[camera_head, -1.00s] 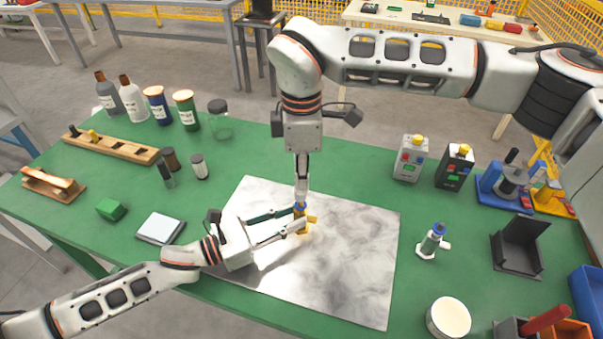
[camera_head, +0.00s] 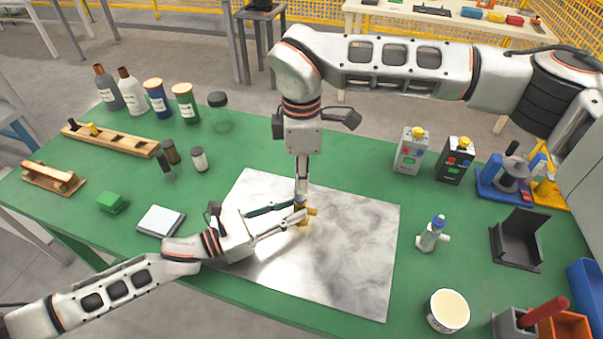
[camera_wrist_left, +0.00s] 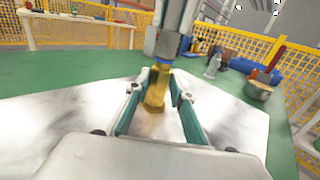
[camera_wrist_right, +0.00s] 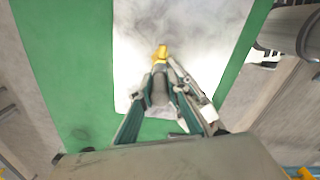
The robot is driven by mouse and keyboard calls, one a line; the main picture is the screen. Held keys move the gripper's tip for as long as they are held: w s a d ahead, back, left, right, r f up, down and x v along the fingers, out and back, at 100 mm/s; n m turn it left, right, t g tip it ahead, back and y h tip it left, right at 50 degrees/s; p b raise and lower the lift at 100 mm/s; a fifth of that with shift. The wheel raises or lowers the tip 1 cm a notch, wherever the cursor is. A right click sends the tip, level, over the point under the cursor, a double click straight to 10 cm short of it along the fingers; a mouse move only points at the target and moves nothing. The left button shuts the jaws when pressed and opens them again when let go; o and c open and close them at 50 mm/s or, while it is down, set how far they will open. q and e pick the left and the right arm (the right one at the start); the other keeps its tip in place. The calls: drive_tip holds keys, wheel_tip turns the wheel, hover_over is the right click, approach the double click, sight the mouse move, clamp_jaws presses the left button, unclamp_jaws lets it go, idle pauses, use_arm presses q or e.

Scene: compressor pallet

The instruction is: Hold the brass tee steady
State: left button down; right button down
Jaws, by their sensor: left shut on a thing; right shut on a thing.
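The brass tee (camera_head: 305,218) stands upright over the pale metallic sheet (camera_head: 350,250), its side stub pointing right. My left gripper (camera_head: 303,213) reaches in low from the left and is shut on the tee. The tee's brass body also shows between the left fingers in the left wrist view (camera_wrist_left: 155,93). My right gripper (camera_head: 301,198) comes straight down from above and is shut on the blue part (camera_wrist_left: 163,63) at the tee's top. The fingers hide most of that part. In the right wrist view the brass stub (camera_wrist_right: 160,53) shows beyond the right fingertips.
A silver tee with a blue cap (camera_head: 432,236) stands right of the sheet, and a white tub (camera_head: 447,311) sits nearer. Grey (camera_head: 411,152) and black (camera_head: 455,162) button boxes stand behind. Bottles, wooden racks and a green block (camera_head: 111,203) are left. The sheet's right half is clear.

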drive_tip(key=shift+f, duration=0.1)
drive_tip(key=c, duration=1.9)
unclamp_jaws()
wheel_tip(320, 180, up, 12)
drive_tip(key=shift+r, duration=0.1)
use_arm(q)
drive_tip(key=c, duration=1.6)
unclamp_jaws()
drive_tip(key=shift+c, duration=0.2)
drive_tip(key=shift+a, duration=0.1)
